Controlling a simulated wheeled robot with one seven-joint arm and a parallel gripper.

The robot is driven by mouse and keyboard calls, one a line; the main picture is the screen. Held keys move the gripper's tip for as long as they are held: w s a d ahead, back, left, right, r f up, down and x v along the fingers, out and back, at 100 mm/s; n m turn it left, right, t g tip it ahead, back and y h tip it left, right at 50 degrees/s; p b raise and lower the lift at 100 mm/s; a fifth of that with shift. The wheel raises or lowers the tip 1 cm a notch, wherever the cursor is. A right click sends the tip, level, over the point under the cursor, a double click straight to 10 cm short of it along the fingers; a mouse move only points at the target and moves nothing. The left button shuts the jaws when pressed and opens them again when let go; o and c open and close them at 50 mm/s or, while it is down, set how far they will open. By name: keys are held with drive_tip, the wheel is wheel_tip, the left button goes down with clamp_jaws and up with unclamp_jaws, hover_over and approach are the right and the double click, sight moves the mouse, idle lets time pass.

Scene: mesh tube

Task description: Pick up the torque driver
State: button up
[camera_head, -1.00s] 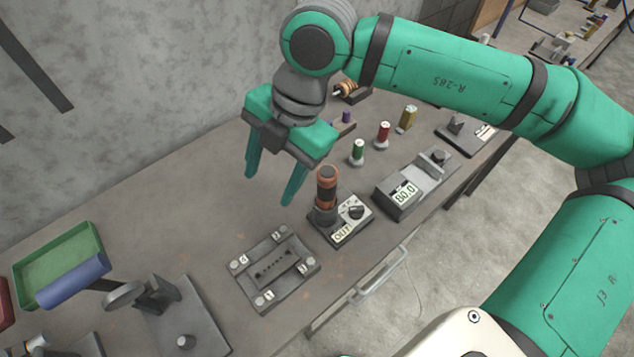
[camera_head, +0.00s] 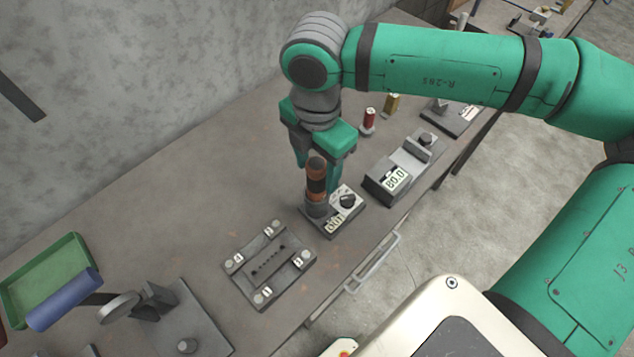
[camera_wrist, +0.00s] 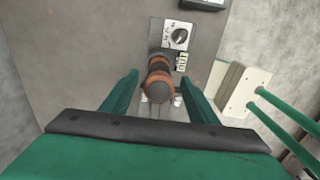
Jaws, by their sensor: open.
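The torque driver (camera_head: 316,183), with an orange and black handle, stands upright in a grey holder at the left of a small unit with a dial (camera_head: 347,203) and an "OUT" display. In the wrist view the driver (camera_wrist: 158,84) is seen nearly end-on, between the two green fingers. My gripper (camera_head: 318,172) is open and points down at the driver, its fingers spread to either side of the handle. Whether either finger touches the handle cannot be told. In the wrist view the open gripper (camera_wrist: 158,95) has gaps on both sides of it.
A grey fixture plate (camera_head: 268,262) with numbered corners lies left of the unit. An "80.0" display box (camera_head: 398,182) stands to the right. A red-topped part (camera_head: 369,119) stands behind. A green tray (camera_head: 48,280) with a blue roll is at far left. The table's back-left area is clear.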

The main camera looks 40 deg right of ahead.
sight(317, 188)
drive_tip(key=shift+f, duration=2.35)
drive_tip(key=shift+w, duration=0.1)
drive_tip(key=c, duration=1.3)
drive_tip(key=shift+o, duration=0.2)
